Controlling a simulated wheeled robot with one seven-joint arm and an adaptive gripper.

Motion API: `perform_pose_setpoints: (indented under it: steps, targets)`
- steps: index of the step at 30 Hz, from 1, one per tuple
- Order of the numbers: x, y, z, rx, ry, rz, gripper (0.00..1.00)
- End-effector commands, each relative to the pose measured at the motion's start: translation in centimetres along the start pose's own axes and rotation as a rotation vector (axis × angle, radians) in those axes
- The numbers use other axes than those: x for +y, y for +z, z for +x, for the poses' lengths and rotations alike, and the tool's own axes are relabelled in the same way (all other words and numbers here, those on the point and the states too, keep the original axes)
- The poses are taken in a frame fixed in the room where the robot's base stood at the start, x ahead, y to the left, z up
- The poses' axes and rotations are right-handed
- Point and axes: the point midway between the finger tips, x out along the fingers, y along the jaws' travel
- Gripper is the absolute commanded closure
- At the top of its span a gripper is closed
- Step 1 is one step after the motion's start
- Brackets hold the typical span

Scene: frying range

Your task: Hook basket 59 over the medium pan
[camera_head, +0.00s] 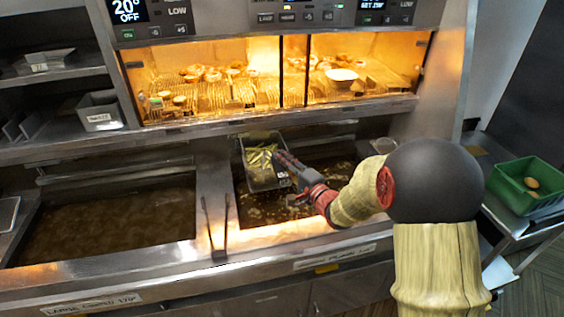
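A small grey wire basket (268,183) with yellow-green fries in it is at the back left of the right-hand oil pan (262,212). I cannot read a number on the basket, and I cannot tell whether it hangs on the pan's edge or is held above the oil. My gripper (284,163) comes in from the right, with its dark fingers at the basket's right side. The fingers and any handle between them are too small to make out. The right pan's front label is partly unreadable.
A larger oil pan (110,225) lies to the left, with a label beginning "LARGE" on its front. A lit food warmer (270,75) is behind. A green crate (520,200) sits on a side cart at right.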

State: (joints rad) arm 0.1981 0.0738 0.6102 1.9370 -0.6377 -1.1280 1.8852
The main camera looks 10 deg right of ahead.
Motion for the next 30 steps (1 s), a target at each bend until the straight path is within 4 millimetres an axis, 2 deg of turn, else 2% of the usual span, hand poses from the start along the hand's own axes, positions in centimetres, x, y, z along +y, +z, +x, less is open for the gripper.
perform_pose_setpoints:
  steps: [9,20,23,30]
  targets:
    - [0.0,0.0,0.0,0.0,-0.001,0.0,0.61]
    - [0.1,0.0,-0.4,0.001,0.002,0.001,0.61]
    - [0.1,-0.1,-1.4,0.002,0.002,0.001,0.61]
    - [-0.1,-0.1,-6.2,0.004,0.0,0.0,0.61]
